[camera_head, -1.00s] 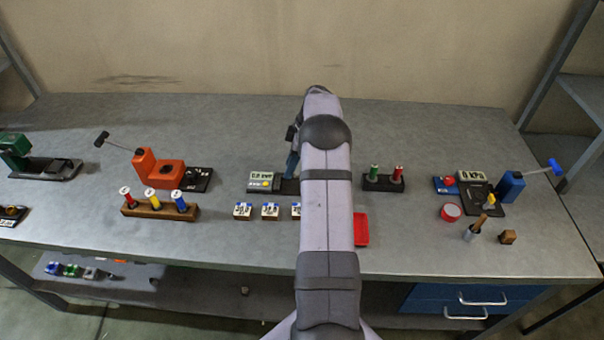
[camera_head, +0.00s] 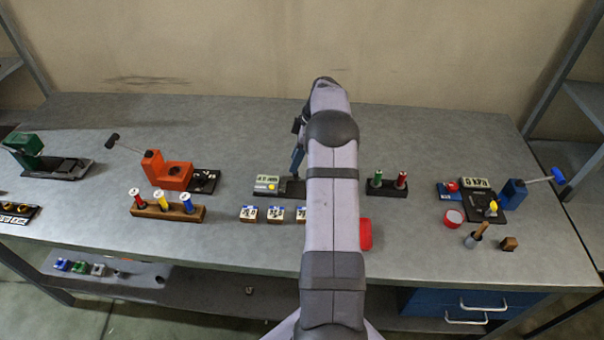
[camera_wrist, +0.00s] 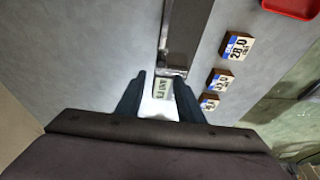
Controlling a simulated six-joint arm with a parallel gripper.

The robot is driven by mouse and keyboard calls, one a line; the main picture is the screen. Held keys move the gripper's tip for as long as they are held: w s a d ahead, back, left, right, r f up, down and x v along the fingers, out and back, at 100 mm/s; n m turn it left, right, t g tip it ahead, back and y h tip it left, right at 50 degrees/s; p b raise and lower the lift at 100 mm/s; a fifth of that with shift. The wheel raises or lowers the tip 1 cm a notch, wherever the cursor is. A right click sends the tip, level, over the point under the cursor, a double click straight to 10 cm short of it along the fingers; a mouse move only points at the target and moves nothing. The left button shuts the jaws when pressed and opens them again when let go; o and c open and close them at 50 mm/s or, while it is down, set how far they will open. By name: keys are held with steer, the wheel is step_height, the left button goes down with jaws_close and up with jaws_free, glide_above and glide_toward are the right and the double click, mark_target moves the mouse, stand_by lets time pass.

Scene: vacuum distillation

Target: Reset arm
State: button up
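My arm reaches forward over the middle of the bench (camera_head: 120,120), and my gripper is mostly hidden behind it in the head view. In the wrist view my gripper (camera_wrist: 160,95) has two dark fingers standing apart. A pale device with a small display (camera_wrist: 163,89) shows between and beyond them; no held object is visible. In the head view a device with a yellow button and display (camera_head: 268,184) stands just left of the arm. I cannot tell the height of the fingers above it.
Several small labelled blocks (camera_head: 248,214) sit left of the arm, and a red tray (camera_head: 366,234) is right. An orange device (camera_head: 172,176), bottle rack (camera_head: 168,213), red-green holder (camera_head: 387,187) and blue device (camera_head: 513,194) stand around. The bench's back strip is clear.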

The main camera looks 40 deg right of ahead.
steer(key=s+a+r+m+g+h, duration=0.1)
steer(key=s+a+r+m, duration=0.15)
steer(key=a, duration=0.75)
steer(key=s+a+r+m+g, duration=0.1)
steer(key=s+a+r+m, duration=0.2)
steer(key=a, duration=0.7)
steer(key=s+a+m, duration=0.1)
steer(key=s+a, duration=0.5)
steer(key=s, duration=0.3)
steer(key=s+a+f+m+h, duration=0.1)
steer(key=s+a, duration=0.4)
steer(key=s, duration=0.5)
steer(key=shift+s+a+m, duration=0.3)
steer(key=shift+a+m, duration=0.1)
steer(key=shift+m, duration=0.35)
